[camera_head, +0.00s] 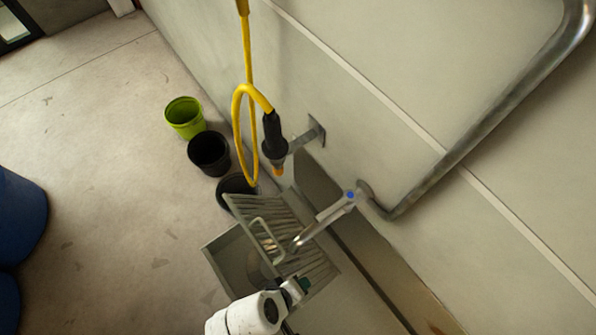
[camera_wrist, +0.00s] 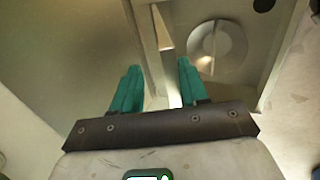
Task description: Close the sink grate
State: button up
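The sink grate (camera_head: 312,262) is a grey slatted panel with a pale loop handle (camera_head: 262,238). In the head view it stands tilted up over the sink (camera_head: 232,262), leaving part of the basin uncovered. My gripper (camera_head: 297,287) is at the near end of the sink, close to the grate's lower edge; contact cannot be told. In the wrist view my gripper (camera_wrist: 158,78) has its two green fingers apart, with a narrow metal edge (camera_wrist: 160,45) showing between and beyond them. The round drain (camera_wrist: 217,47) lies in the basin at the right. Nothing is clearly held.
A tap (camera_head: 325,217) reaches over the grate from the wall. A yellow hose with a black spray head (camera_head: 273,135) hangs beyond it. A green bucket (camera_head: 185,117) and black buckets (camera_head: 209,153) stand along the wall. The floor at left is largely clear.

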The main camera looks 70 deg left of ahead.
jog(key=s, duration=0.1)
jog(key=s+f, duration=0.1)
jog(key=s+d+f+b, duration=0.1)
jog(key=shift+s+f, duration=0.15)
jog(key=shift+s, duration=0.25)
dwell(0.4)
jog(key=a+p+v, duration=0.1)
jog(key=p+v, duration=0.9)
jog(key=shift+w+d+r, duration=0.2)
jog(key=shift+d+r, duration=0.25)
jog(key=shift+r, duration=0.1)
jog(key=shift+w, duration=0.1)
dwell(0.7)
